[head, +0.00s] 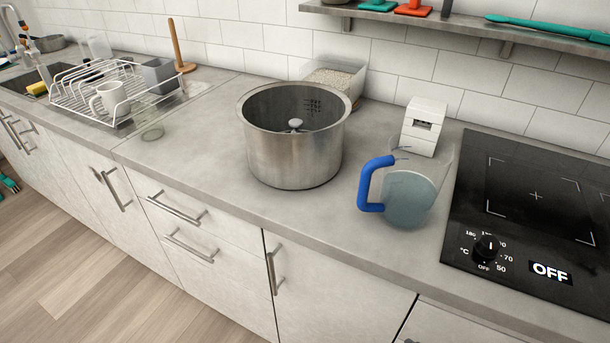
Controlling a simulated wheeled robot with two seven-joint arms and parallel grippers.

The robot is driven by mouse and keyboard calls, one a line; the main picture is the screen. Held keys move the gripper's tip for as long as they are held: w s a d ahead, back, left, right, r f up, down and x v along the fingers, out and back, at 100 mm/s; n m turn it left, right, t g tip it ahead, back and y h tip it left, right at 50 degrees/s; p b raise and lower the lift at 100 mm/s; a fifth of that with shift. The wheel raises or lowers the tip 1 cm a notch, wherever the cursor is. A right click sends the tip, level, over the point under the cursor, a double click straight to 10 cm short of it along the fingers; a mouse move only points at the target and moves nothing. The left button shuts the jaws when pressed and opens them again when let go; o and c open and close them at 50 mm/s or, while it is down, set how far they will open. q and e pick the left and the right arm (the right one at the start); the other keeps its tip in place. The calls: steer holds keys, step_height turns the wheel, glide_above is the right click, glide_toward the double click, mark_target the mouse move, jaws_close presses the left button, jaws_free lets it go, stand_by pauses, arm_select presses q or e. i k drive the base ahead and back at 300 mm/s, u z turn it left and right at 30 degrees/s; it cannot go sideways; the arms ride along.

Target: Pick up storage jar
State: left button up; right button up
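No thing in the head view is clearly a storage jar. A clear container (338,76) with pale grains stands against the wall behind the steel pot, which hides its lower part. A small clear glass vessel (152,133) stands on the counter in front of the dish rack; its outline is faint. A clear jug (410,197) with a blue handle stands right of the pot, with bluish contents.
A large open steel pot (295,150) stands mid-counter. A wire dish rack (90,95) holds a white mug (110,98). A white block-like device (424,125) stands behind the jug. A black cooktop (535,205) reading OFF is at right. A shelf (460,27) overhangs the back.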

mark_target(147, 121)
steer(key=u, duration=0.3)
steer(key=k, duration=0.75)
steer(key=u, duration=1.85)
steer(key=i, duration=2.7)
steer(key=z, duration=1.7)
steer(key=i, duration=1.05)
steer(key=z, duration=1)
